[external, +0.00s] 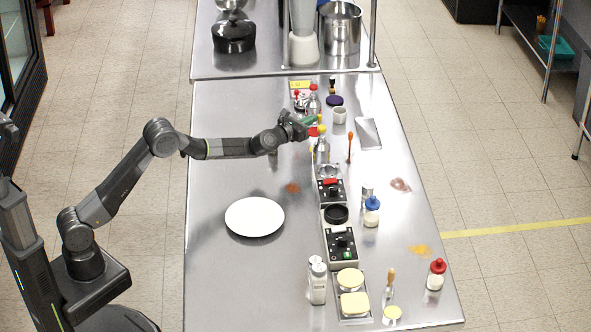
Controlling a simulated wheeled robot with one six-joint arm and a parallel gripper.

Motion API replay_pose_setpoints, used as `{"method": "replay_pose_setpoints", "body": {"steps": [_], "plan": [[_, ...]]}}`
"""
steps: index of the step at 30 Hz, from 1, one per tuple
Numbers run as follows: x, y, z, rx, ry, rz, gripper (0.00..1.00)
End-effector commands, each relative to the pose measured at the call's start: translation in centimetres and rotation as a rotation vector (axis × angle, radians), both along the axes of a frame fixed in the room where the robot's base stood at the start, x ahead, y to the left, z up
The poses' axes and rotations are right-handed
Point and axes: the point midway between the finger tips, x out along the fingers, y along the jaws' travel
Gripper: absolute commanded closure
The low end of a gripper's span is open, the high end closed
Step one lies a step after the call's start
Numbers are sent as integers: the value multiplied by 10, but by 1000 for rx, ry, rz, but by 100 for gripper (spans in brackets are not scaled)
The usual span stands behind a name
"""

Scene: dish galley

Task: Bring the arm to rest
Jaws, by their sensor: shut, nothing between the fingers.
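My gripper (312,126) is at the end of my arm, which reaches from the lower left out over the steel counter (225,165). It hangs above the counter near the small bottles and a red and yellow item, apart from the white plate. The fingers are small in this view and appear closed, with nothing seen held. The silver bottle (322,151) stands just below and beside the gripper. Whether the fingertips touch the red and yellow item cannot be told.
A white plate (255,217) lies on the near left of the counter. Black control boxes (341,244), a blue-capped bottle (372,212) and a red-capped bottle (436,275) stand to the right. The counter's left strip is clear.

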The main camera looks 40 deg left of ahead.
Motion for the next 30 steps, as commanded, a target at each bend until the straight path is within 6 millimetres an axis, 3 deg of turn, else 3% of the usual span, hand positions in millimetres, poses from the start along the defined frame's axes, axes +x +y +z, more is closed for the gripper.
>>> {"method": "replay_pose_setpoints", "body": {"steps": [17, 30], "plan": [[-32, 9, -3, 1, -1, -2, 100], [-87, 28, 2, 1, 1, -1, 100]]}}
